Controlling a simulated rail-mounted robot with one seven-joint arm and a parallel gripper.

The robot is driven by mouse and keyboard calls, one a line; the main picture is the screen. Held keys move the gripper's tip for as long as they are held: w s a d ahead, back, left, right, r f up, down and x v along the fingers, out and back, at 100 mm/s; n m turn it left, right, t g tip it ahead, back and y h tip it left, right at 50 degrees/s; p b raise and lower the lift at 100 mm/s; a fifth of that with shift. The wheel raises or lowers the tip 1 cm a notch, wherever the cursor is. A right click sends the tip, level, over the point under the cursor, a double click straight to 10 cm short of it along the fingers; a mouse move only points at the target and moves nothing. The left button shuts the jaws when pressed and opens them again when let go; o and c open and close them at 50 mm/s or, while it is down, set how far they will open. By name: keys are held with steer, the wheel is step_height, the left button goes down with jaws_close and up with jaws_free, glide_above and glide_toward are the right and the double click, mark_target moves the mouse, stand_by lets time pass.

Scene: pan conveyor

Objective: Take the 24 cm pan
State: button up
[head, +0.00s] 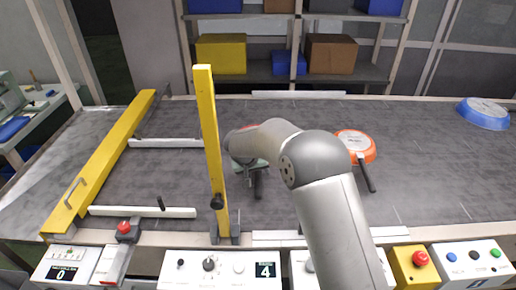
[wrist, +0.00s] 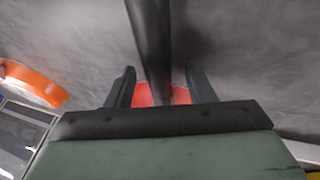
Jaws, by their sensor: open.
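A red pan (head: 233,132) lies on the conveyor, mostly hidden behind my arm in the head view. Its dark handle (head: 258,188) points towards the front. In the wrist view, my gripper (wrist: 160,86) is open, with one finger on each side of the dark handle (wrist: 150,35). A red part of the pan (wrist: 181,96) shows between the fingers. I cannot tell how deep the handle sits between them. An orange pan (head: 357,143) with a dark handle lies to the right of my arm. A blue pan (head: 483,115) lies far right. The size labels are unreadable.
A yellow upright post (head: 208,140) stands just left of my gripper. A yellow bar (head: 110,160) and white rails (head: 143,212) lie farther left. Control boxes line the front edge. The belt (head: 425,160) is clear between the orange and blue pans.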

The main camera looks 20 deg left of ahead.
steer(key=shift+c, duration=0.3)
jaws_close()
steer(key=shift+r, duration=0.15)
